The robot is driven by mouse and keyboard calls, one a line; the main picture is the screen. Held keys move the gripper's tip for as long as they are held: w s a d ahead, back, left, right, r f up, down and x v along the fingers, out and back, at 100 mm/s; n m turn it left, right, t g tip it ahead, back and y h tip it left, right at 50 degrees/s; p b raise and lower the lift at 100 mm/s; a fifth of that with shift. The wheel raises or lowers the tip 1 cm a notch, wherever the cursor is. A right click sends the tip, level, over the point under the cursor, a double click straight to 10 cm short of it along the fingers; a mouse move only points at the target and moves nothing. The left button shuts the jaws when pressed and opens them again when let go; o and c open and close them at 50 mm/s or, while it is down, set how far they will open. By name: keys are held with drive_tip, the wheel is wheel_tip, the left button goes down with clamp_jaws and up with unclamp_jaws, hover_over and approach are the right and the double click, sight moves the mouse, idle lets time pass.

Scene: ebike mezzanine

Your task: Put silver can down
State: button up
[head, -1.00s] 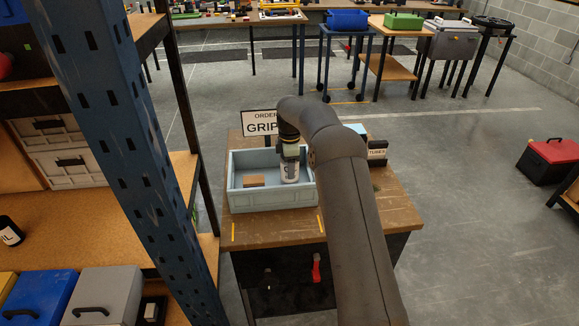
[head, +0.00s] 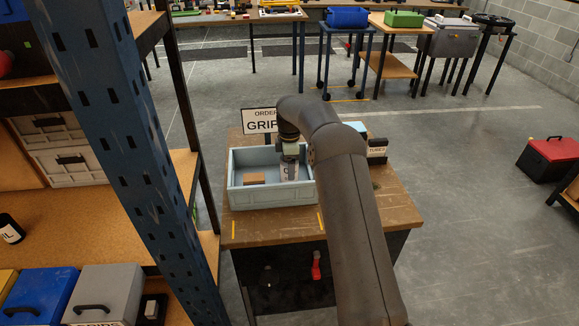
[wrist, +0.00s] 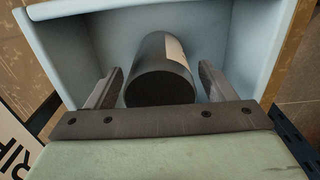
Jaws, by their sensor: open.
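The silver can (head: 289,172) is inside the light blue bin (head: 272,196), in its right part. In the wrist view, the can (wrist: 166,62) looks dark grey with a pale label and has its round end towards me. My gripper (head: 290,156) reaches down over the can. In the wrist view, the open fingers of my gripper (wrist: 161,76) stand on either side of the can, with a gap on each side. The can's base is hidden, so I cannot tell how it meets the bin floor.
A small brown block (head: 254,178) lies in the bin, left of the can. A blue rack post (head: 125,140) rises at left.

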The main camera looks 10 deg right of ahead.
wheel_tip(320, 180, up, 11)
drive_tip(key=shift+f+b, duration=0.2)
drive_tip(key=shift+b, duration=0.3)
drive_tip(key=shift+s+r, duration=0.25)
drive_tip(key=shift+r, duration=0.3)
drive_tip(key=s+a+r+m, duration=0.1)
drive_tip(key=s+r+m, duration=0.3)
drive_tip(key=s, duration=0.5)
drive_tip(key=s+r+m, duration=0.3)
drive_tip(key=s, duration=0.6)
drive_tip(key=s+f+m, duration=0.3)
drive_tip(key=s+m, duration=0.2)
drive_tip(key=s, duration=0.9)
drive_tip(key=s+f+m, duration=0.4)
drive_tip(key=s+m, duration=0.1)
drive_tip(key=s, duration=0.9)
drive_tip(key=shift+s+d+f+t, duration=0.2)
drive_tip(key=shift+d+f+t, duration=0.1)
drive_tip(key=shift+t, duration=0.1)
